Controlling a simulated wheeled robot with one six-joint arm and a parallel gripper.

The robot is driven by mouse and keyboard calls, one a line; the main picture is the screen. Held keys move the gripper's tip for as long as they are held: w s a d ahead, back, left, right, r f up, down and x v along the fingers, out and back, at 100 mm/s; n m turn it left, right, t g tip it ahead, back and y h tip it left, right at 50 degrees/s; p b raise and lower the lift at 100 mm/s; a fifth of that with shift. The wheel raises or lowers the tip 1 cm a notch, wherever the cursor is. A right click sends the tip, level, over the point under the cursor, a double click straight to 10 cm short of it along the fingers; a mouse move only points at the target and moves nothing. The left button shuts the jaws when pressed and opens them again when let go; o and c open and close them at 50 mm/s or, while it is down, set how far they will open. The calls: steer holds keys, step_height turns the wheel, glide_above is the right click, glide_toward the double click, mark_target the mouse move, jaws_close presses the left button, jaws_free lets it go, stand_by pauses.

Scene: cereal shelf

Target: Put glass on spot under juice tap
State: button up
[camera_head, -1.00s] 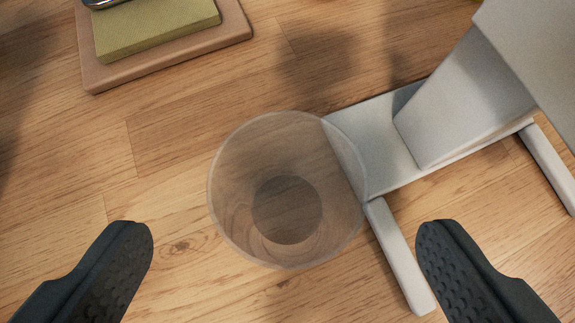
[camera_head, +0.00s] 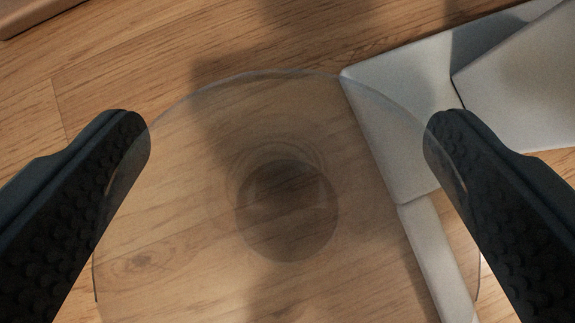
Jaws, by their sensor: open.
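A clear glass (camera_head: 200,240), seen from above, stands on the wooden surface and fills the middle of the view. A dark round patch (camera_head: 287,210) shows through it, at its base or beneath it. My gripper (camera_head: 287,130) is open, with one black finger on each side of the glass. The fingers overlap the glass's left and right rims in the picture; I cannot tell whether they touch it. The lower part of the glass is cut off by the frame. No juice tap can be made out.
A light grey stand (camera_head: 400,85) with a flat base and a leg lies at the right, partly seen through the glass. The edge of a brown board (camera_head: 30,12) shows at the top left. Bare wood (camera_head: 110,70) lies between them.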

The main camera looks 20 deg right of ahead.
steer(key=c, duration=1.2)
steer(key=shift+r, duration=0.15)
steer(key=shift+c, duration=0.3)
step_height(320, 180, up, 10)
